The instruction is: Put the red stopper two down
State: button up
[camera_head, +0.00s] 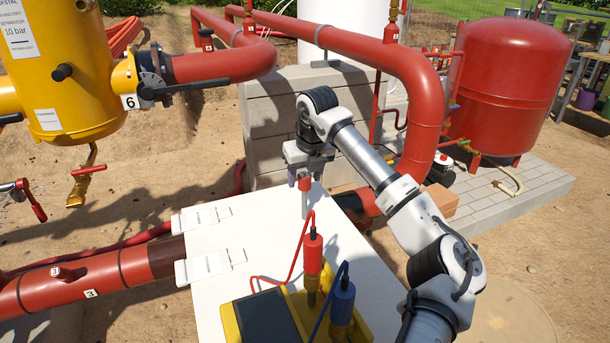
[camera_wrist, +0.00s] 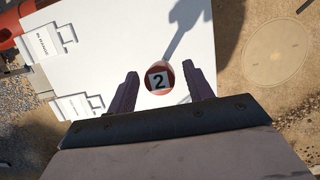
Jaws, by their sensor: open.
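The red stopper two (camera_wrist: 160,77) shows from above in the wrist view as a round red top with a white "2" label. In the head view the stopper (camera_head: 305,184) has a red top above a pale stem and appears to stand upright on a white tabletop (camera_head: 255,245). My gripper (camera_head: 305,178) is over the stopper, pointing down. In the wrist view its two dark fingers (camera_wrist: 160,70) are apart, with the stopper between them and visible gaps on both sides. Whether the fingertips reach below the stopper's top is hard to tell.
A yellow holder (camera_head: 232,322) with a dark device, a red probe (camera_head: 313,255) and a blue probe (camera_head: 342,300) on cables stands on the table's near part. White clips (camera_head: 209,266) sit at the left edge. Red pipes (camera_head: 80,282) and a yellow vessel (camera_head: 65,75) are at left.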

jog(key=b+v, duration=0.1)
jog(key=v, duration=1.1)
